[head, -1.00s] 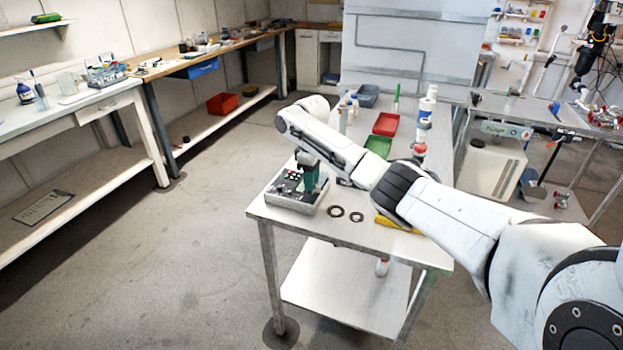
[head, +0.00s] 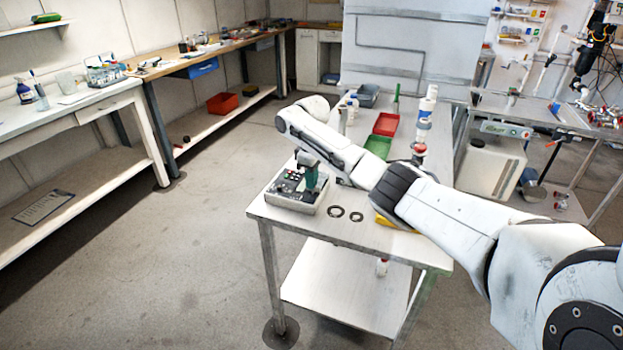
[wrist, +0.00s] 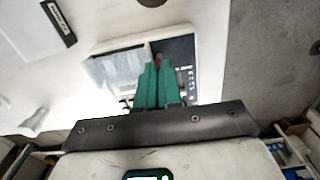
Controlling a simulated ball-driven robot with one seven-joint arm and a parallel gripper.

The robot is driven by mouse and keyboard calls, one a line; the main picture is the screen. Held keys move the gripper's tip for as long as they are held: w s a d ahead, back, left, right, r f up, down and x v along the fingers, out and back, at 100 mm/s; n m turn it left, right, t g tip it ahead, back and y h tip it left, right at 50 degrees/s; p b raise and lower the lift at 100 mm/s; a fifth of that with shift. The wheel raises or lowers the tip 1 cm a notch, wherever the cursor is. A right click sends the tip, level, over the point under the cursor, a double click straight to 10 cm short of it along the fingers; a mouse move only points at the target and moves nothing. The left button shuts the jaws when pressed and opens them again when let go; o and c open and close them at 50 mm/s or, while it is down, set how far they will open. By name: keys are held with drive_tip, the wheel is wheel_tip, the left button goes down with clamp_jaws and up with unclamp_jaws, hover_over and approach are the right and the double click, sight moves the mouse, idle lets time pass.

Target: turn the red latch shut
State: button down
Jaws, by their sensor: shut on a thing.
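A control box (head: 293,203) with a dark panel and white sides stands on the near left corner of the white table. My gripper (head: 311,180) has green fingers and points down onto the panel. In the wrist view my gripper (wrist: 157,75) is shut, its fingertips together at the panel of the box (wrist: 181,60). A small bit of the red latch (wrist: 158,58) shows right at the fingertips. The fingers hide the rest of it, so I cannot tell how far it is turned.
Two dark rings (head: 336,211) lie just right of the box. A yellow thing (head: 390,222) lies under my arm. A green tray (head: 378,146) and a red tray (head: 386,124) stand farther back, with bottles (head: 424,125) at the right edge. The floor left of the table is clear.

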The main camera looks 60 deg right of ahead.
drive_tip(key=m+p, duration=0.3)
drive_tip(key=m, duration=0.2)
drive_tip(key=shift+r, duration=0.1)
drive_tip(key=m+p, duration=0.1)
drive_tip(key=m, duration=0.4)
drive_tip(key=shift+d+m, duration=0.1)
drive_tip(key=shift+m, duration=0.2)
drive_tip(key=m, duration=0.3)
drive_tip(key=shift+s+d+m, duration=0.1)
drive_tip(key=shift+m, duration=1.9)
drive_tip(key=c, duration=1.3)
unclamp_jaws()
